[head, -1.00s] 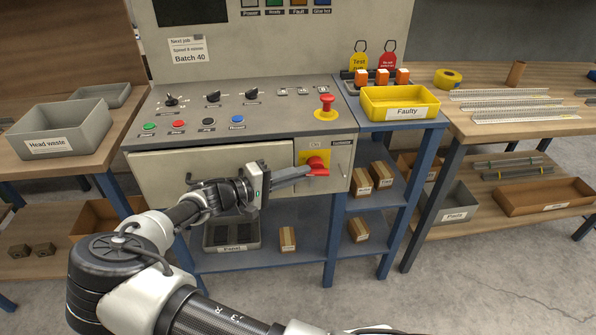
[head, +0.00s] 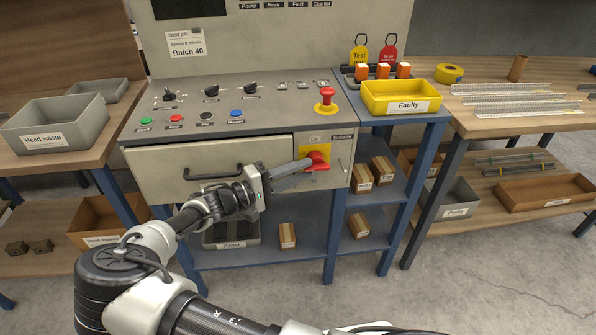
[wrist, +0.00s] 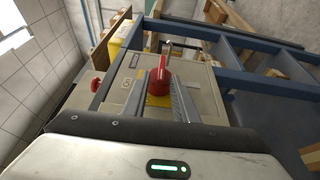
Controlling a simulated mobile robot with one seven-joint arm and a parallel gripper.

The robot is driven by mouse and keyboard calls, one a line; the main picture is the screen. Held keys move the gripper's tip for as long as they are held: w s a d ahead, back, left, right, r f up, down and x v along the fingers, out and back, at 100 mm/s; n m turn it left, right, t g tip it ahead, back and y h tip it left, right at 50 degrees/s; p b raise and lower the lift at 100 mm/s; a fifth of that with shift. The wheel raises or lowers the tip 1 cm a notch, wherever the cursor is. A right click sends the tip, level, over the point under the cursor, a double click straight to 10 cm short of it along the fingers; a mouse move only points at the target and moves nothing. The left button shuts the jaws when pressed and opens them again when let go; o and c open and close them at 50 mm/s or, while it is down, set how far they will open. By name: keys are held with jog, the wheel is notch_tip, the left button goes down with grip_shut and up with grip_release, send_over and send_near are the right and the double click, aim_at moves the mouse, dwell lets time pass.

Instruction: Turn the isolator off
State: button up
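The isolator is a red rotary knob (head: 318,158) on a yellow plate at the right end of the cream front panel, below the sloping console. Its exact angle is hard to read. My gripper (head: 300,166) reaches it from the left and front. In the wrist view the red knob (wrist: 158,74) sits between the two grey fingers of my gripper (wrist: 158,88), with the yellow plate (wrist: 158,101) behind. The fingers are partly apart, about as wide as the knob, and appear closed on its sides. The fingertips partly hide the knob in the head view.
A red emergency stop (head: 326,100) on a yellow base stands on the console above the isolator. A drawer handle (head: 213,172) is left of my gripper. A yellow Faulty bin (head: 400,98) is at the right. Shelves with boxes (head: 362,178) lie below right.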

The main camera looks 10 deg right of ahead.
dwell(0.5)
jog(key=p+v, duration=0.1)
jog(key=v, duration=1.6)
jog(key=shift+a+p, duration=0.15)
jog(key=shift+p, duration=0.25)
